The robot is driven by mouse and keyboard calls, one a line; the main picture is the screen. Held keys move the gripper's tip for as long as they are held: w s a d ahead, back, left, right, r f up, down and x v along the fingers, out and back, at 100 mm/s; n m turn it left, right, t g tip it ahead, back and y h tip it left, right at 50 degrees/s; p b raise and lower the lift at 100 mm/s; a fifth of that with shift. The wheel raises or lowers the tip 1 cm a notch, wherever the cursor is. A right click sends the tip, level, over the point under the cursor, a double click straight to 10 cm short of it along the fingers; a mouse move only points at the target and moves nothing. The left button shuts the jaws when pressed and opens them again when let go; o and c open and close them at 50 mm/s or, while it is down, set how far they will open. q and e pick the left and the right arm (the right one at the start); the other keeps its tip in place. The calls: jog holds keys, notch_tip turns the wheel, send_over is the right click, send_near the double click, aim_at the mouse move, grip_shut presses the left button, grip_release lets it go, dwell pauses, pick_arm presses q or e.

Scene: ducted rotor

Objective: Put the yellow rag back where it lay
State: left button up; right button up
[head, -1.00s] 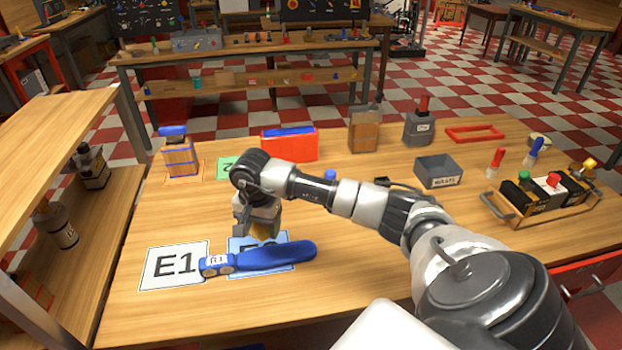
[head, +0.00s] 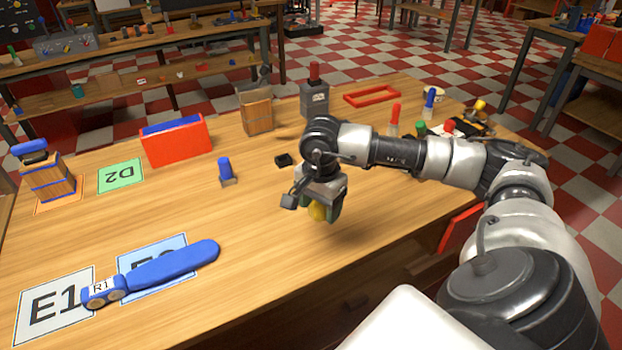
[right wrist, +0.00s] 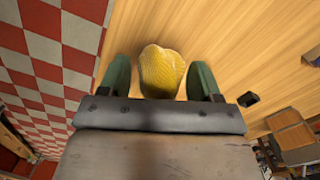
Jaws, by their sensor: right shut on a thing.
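The yellow rag (head: 317,211) is a small crumpled bundle between the green fingers of my right gripper (head: 322,207). My right gripper is shut on it and holds it above the bare wood, near the table's front edge. In the right wrist view the rag (right wrist: 162,70) bulges out past the fingers, with wood behind it. My left gripper is not in view.
A blue tool labelled R1 (head: 160,270) lies across the E1 card (head: 52,308) and a blue card (head: 150,254). A blue-topped peg (head: 226,170), a small black block (head: 283,160) and a red box (head: 176,142) stand farther back. Bare wood surrounds the gripper.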

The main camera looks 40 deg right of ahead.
jog(key=shift+s+d+f, duration=0.1)
jog(key=shift+s+d, duration=0.1)
jog(key=p, duration=0.2)
send_over(279, 230)
notch_tip(279, 230, down, 7)
jog(key=shift+r, duration=0.15)
notch_tip(279, 230, down, 4)
jog(key=shift+r, duration=0.2)
jog(key=shift+f, duration=0.25)
jog(key=o, duration=0.4)
jog(key=shift+f, duration=0.15)
jog(key=o, duration=0.4)
jog(key=shift+o, duration=0.2)
